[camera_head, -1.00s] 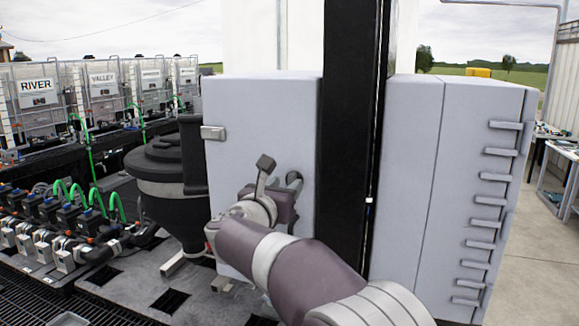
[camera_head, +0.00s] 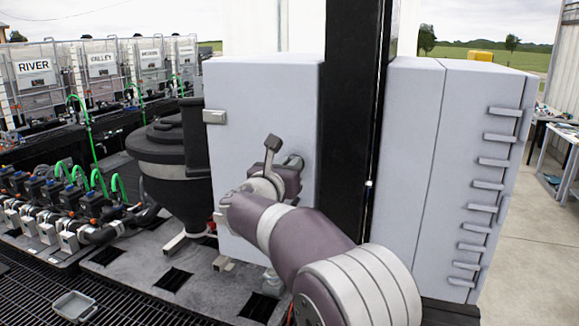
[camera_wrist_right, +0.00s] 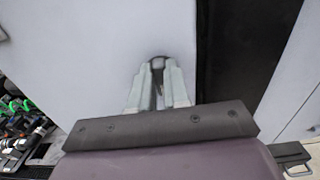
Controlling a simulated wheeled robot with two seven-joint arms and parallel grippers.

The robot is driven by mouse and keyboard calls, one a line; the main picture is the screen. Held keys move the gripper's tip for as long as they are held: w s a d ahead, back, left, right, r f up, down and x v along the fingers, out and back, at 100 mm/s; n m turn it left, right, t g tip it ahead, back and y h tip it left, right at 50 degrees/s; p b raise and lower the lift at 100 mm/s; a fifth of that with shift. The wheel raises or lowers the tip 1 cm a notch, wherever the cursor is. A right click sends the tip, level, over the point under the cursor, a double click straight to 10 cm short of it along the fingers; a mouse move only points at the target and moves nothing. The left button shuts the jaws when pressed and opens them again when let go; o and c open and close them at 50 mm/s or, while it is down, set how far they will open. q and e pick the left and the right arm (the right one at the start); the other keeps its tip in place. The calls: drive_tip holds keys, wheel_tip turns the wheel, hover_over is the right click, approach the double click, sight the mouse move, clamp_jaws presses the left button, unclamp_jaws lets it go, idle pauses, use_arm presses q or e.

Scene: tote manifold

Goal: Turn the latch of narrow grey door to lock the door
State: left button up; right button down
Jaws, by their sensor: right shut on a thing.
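The narrow grey door (camera_head: 262,100) is the flat front panel left of the black column, and it looks flush with its cabinet. It also fills the upper left of the right wrist view (camera_wrist_right: 80,50). My right gripper (camera_wrist_right: 157,68) is at the door's right side, its two pale fingers close together. They are shut on the latch (camera_wrist_right: 157,60), a small dark-edged piece on the door face, mostly hidden between the fingertips. In the head view the wrist covers most of the latch, so its angle cannot be told. My left gripper is not in view.
A black column (camera_head: 350,130) stands just right of the door, with a wider grey cabinet (camera_head: 405,150) beyond it. A black round vessel (camera_head: 168,165) stands close on the left. A small grey tray (camera_head: 75,306) lies on the floor grating.

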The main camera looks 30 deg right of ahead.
drive_tip(key=n, duration=1.1)
drive_tip(key=f+n, duration=0.1)
drive_tip(key=n, duration=0.5)
drive_tip(key=shift+w+a, duration=0.35)
drive_tip(key=shift+w, duration=0.05)
drive_tip(key=shift+n, duration=0.5)
drive_tip(key=c, duration=1.1)
unclamp_jaws()
drive_tip(key=shift+a, duration=0.15)
